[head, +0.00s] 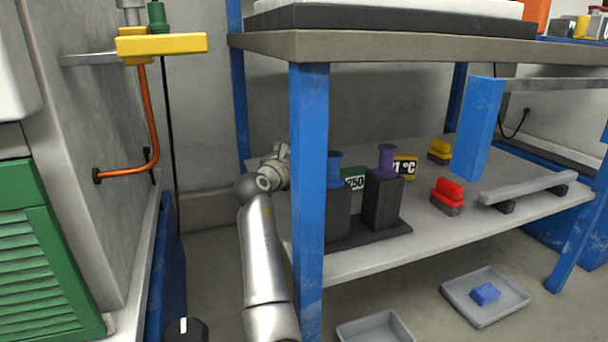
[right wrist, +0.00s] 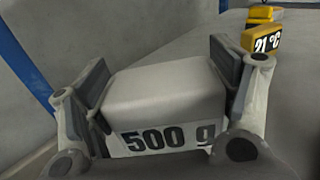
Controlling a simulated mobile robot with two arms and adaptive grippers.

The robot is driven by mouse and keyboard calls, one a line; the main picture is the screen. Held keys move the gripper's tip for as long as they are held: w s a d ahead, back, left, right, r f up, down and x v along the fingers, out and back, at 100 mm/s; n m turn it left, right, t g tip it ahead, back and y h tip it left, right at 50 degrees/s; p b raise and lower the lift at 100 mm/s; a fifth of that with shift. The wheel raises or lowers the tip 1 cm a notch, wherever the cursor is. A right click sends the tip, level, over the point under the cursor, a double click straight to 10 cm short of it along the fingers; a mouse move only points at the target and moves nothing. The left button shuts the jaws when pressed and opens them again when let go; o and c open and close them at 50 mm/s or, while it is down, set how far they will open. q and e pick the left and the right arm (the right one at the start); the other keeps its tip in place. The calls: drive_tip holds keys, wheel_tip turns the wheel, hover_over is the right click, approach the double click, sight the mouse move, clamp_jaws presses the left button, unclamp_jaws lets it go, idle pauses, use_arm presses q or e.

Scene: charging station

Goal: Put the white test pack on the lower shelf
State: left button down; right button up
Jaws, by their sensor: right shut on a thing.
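My right gripper (right wrist: 165,100) is shut on the white test pack (right wrist: 165,97), marked "500 g", with a finger on each side of it. In the head view my right gripper (head: 278,160) is at the left end of the lower shelf (head: 350,262), behind the front blue post. The pack is not visible in the head view. The wrist view shows the pack over a grey surface; I cannot tell whether it touches it. My left gripper is not in view.
The blue post (head: 308,190) stands close to my arm. The shelf holds a dark stand (head: 375,232) with blue and purple knobs, a green "250" block (head: 354,180), a yellow "21 °C" block (head: 405,167) and red blocks (head: 448,192). Grey trays (head: 486,308) lie below.

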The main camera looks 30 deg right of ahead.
drive_tip(key=shift+f+b, duration=1.65)
drive_tip(key=shift+f, duration=0.1)
drive_tip(key=shift+r, duration=0.1)
drive_tip(key=o, duration=1.4)
drive_tip(key=shift+c, duration=0.2)
